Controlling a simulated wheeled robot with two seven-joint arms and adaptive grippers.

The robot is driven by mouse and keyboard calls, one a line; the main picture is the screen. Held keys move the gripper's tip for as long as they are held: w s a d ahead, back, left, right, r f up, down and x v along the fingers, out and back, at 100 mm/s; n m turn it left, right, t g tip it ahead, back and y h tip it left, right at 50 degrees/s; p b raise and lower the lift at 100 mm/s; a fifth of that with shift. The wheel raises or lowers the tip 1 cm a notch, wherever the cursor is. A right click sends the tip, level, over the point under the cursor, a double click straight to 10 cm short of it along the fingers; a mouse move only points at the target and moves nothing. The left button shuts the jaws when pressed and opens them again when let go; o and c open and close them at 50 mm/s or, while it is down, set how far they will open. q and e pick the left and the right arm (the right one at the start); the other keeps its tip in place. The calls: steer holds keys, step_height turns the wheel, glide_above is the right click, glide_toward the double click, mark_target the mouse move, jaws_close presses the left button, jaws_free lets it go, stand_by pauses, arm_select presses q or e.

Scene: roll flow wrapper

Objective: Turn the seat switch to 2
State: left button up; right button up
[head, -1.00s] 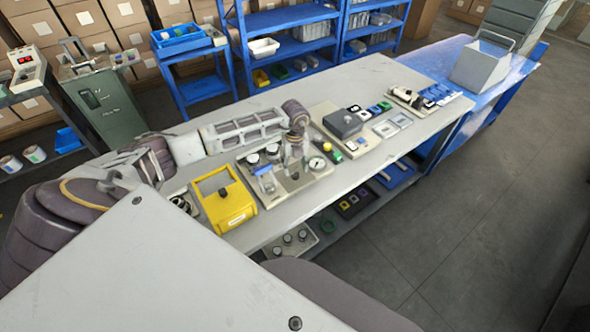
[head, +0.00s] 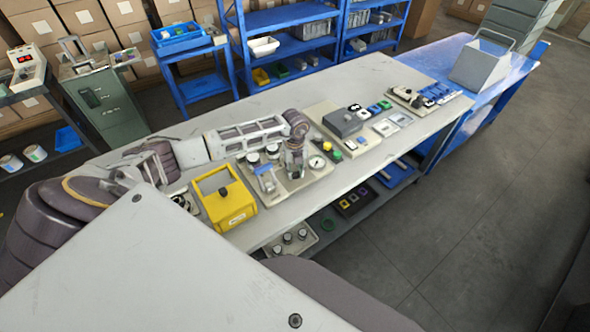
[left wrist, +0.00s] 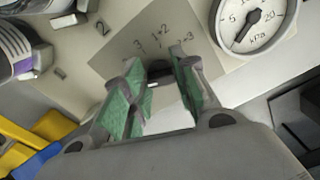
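My left gripper (head: 292,168) points down over a beige panel (head: 313,177) on the workbench. In the left wrist view my left gripper (left wrist: 158,78) shows two green-padded fingers standing apart. A small dark knob (left wrist: 159,68) shows at the far end of the gap between the fingertips; most of it is hidden and I cannot tell whether they touch it. A label plate (left wrist: 140,38) around it bears printed marks, among them 3, 1+2 and what looks like 1+3. A separate 2 is printed farther left. The knob's setting cannot be read. My right gripper is not in view.
A round kPa gauge (left wrist: 248,20) sits close to the right of the fingers. Dark-capped cylinders stand at the panel's left. A yellow box (head: 228,203) stands left of the panel, and a grey device (head: 343,124) on another board stands to the right.

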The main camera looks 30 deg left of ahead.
arm_select(q)
steer(key=shift+c, duration=0.6)
steer(key=shift+m, duration=0.3)
steer(key=shift+w+m+b, duration=0.1)
steer(key=shift+m+b, duration=0.3)
steer(key=shift+b, duration=0.05)
steer(key=m+b, duration=0.2)
steer(key=m, duration=0.1)
steer(key=shift+d+m+b, duration=0.1)
steer(key=shift+m+b, duration=0.6)
steer(key=shift+m, duration=0.5)
steer(key=o, duration=1)
